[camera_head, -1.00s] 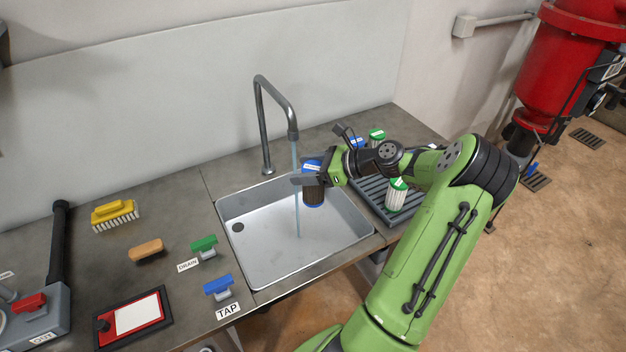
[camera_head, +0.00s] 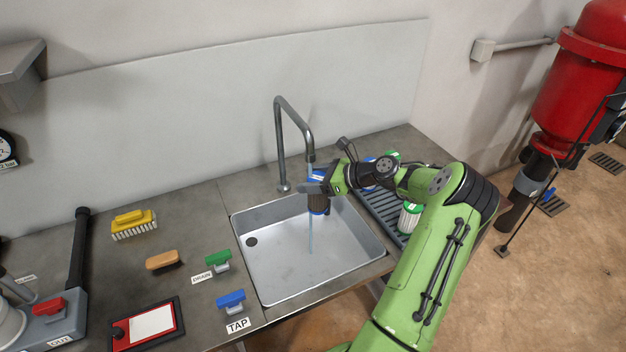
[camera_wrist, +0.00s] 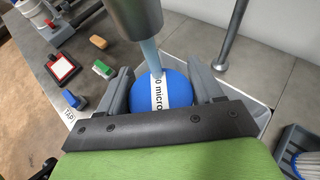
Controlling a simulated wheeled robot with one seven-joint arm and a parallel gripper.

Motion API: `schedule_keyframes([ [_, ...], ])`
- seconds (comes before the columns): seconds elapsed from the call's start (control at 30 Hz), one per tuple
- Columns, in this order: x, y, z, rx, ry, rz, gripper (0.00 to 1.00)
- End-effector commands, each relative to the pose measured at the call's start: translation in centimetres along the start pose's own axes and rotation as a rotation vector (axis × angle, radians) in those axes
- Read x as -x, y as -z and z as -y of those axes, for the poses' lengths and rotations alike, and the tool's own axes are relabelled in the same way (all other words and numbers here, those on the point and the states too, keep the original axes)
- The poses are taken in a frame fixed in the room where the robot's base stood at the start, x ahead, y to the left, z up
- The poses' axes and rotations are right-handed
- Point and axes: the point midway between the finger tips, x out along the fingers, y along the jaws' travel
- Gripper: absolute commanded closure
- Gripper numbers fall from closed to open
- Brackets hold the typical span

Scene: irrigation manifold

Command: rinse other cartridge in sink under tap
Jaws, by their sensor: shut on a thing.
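My gripper (camera_head: 318,188) is shut on a dark cartridge with blue end caps (camera_head: 318,204) and holds it upright above the sink (camera_head: 290,292). In the wrist view the cartridge's blue top (camera_wrist: 172,92), with a label partly reading "micro", sits between the two fingers. The tap (camera_head: 308,150) is directly over it, and its water stream meets the cartridge top in the wrist view. Water (camera_head: 311,236) also shows below, falling toward the basin. The blue TAP handle (camera_head: 231,299) and the green DRAIN handle (camera_head: 218,259) are on the counter left of the sink.
A grey rack (camera_head: 384,222) right of the sink holds a green-capped white cartridge (camera_head: 409,218) and other capped cartridges behind my arm. The sink floor looks clear.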

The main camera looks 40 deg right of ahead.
Motion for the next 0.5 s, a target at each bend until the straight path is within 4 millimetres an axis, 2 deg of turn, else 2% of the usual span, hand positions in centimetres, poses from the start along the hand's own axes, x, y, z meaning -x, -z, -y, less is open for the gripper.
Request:
schedule_keyframes([
  [0.5,0.81,0.04,0.73,0.0,0.0,0.001,0.69],
])
